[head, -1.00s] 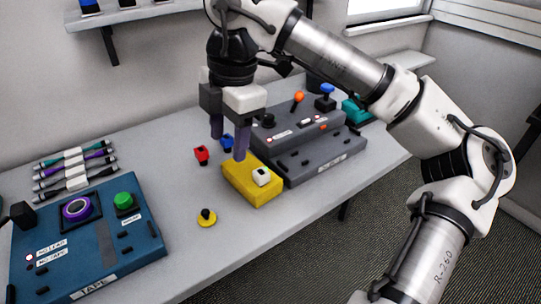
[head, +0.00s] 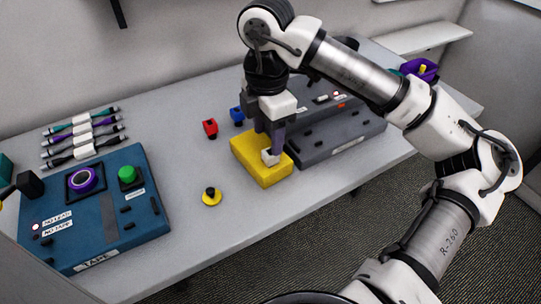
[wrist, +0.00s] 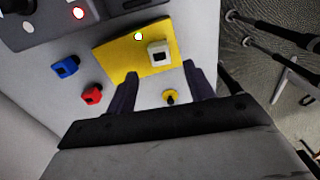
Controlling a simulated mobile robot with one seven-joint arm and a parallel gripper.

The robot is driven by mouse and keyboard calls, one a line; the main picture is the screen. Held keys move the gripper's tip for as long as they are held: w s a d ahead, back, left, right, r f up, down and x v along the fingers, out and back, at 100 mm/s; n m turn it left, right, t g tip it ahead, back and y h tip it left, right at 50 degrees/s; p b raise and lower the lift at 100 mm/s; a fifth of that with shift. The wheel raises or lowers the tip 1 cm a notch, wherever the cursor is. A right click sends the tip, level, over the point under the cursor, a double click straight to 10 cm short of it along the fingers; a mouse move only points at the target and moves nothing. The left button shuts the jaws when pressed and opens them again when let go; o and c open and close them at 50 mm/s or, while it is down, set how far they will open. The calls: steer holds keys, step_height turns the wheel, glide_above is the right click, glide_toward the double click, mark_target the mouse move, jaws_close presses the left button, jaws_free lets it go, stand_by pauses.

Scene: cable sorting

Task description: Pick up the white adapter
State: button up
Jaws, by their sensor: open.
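The white adapter (head: 270,157) is a small white block on top of the yellow block (head: 249,163), near its right end. It also shows in the wrist view (wrist: 159,53), just beyond the fingertips. My gripper (head: 269,148) is over the yellow block, pointing down, with a finger close beside the adapter in the head view. In the wrist view my gripper (wrist: 158,75) has its two dark fingers spread apart with nothing between them. Whether a finger touches the adapter cannot be told.
Red (head: 210,128) and blue (head: 237,115) adapters stand left of the yellow block. A yellow round piece (head: 211,197) lies in front. The grey machine (head: 330,135) is close on the right. A blue tape machine (head: 95,215) and several cables (head: 85,138) are at left.

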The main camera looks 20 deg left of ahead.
mark_target(271, 160)
steer(key=shift+w+d+f+p, duration=0.1)
steer(key=shift+f+p, duration=0.25)
steer(key=shift+f, duration=0.95)
steer(key=shift+w+d+f+p, duration=0.1)
steer(key=shift+f+p, duration=0.2)
steer(key=shift+f, duration=0.95)
steer(key=shift+c, duration=0.4)
steer(key=c, duration=1)
